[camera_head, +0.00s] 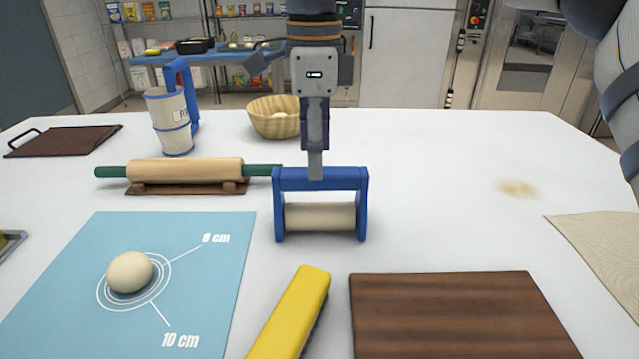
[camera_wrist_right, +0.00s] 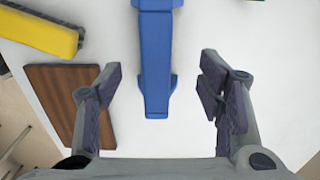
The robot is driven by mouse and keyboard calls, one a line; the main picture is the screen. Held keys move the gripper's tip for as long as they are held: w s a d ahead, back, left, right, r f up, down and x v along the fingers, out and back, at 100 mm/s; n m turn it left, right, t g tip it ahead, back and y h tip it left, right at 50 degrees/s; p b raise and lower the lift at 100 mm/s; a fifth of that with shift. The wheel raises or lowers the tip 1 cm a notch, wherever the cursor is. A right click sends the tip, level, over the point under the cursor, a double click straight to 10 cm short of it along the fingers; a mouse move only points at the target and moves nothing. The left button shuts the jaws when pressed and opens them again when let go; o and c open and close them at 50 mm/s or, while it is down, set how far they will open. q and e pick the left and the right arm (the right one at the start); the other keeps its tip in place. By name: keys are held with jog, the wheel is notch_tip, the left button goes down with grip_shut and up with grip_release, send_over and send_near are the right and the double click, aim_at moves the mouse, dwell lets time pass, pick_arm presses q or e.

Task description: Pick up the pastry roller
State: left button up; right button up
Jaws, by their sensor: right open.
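The pastry roller has a blue frame (camera_head: 320,180) around a cream cylinder and stands on the white table near the middle of the head view. In the right wrist view its blue frame (camera_wrist_right: 157,60) runs down between the fingers, with space on both sides. My right gripper (camera_head: 316,172) points down at the top bar of the frame, seen edge-on. In the right wrist view my right gripper (camera_wrist_right: 160,80) is open and holds nothing. The head view does not show clearly whether the fingers touch the frame. My left gripper is not in view.
A rolling pin (camera_head: 185,170) on a stand lies to the left. A basket (camera_head: 273,118) and blue-handled container (camera_head: 172,120) stand behind.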

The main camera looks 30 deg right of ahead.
aim_at(320, 206)
jog(key=f, duration=0.6)
jog(key=s+f, duration=0.1)
jog(key=f, duration=0.2)
jog(key=shift+d, duration=0.25)
jog(key=shift+w+f, duration=0.15)
jog(key=shift+f, duration=0.25)
jog(key=shift+r, duration=0.1)
jog(key=c, duration=1.4)
